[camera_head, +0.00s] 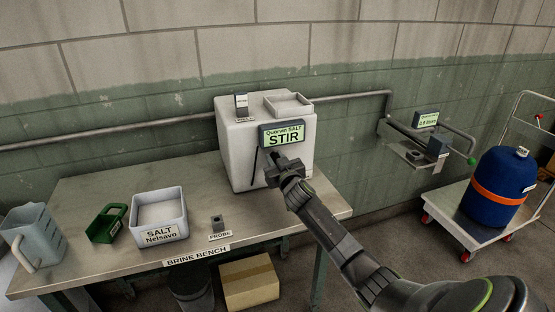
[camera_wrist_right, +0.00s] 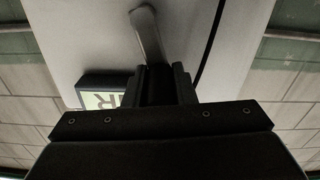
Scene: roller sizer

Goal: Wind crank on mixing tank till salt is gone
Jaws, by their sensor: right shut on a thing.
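The white mixing tank (camera_head: 240,160) stands on the bench. Its green display (camera_head: 283,134) reads "Quorvin SALT STIR"; part of the display also shows in the right wrist view (camera_wrist_right: 100,98). My right gripper (camera_head: 278,166) is at the tank's front, just below the display. In the right wrist view it is shut on a grey crank arm (camera_wrist_right: 146,32) that lies against the tank wall. The fingers hide the gripped end of the crank. The inside of the tank is not visible, so I cannot see any salt in it. My left gripper is not in view.
On the bench (camera_head: 90,190) are a grey jug (camera_head: 38,238), a green scoop (camera_head: 107,224), a white salt bin (camera_head: 160,216) and a probe holder (camera_head: 217,224). A blue drum (camera_head: 494,190) stands on a cart (camera_head: 462,225) at right. A pipe (camera_head: 150,123) runs along the wall.

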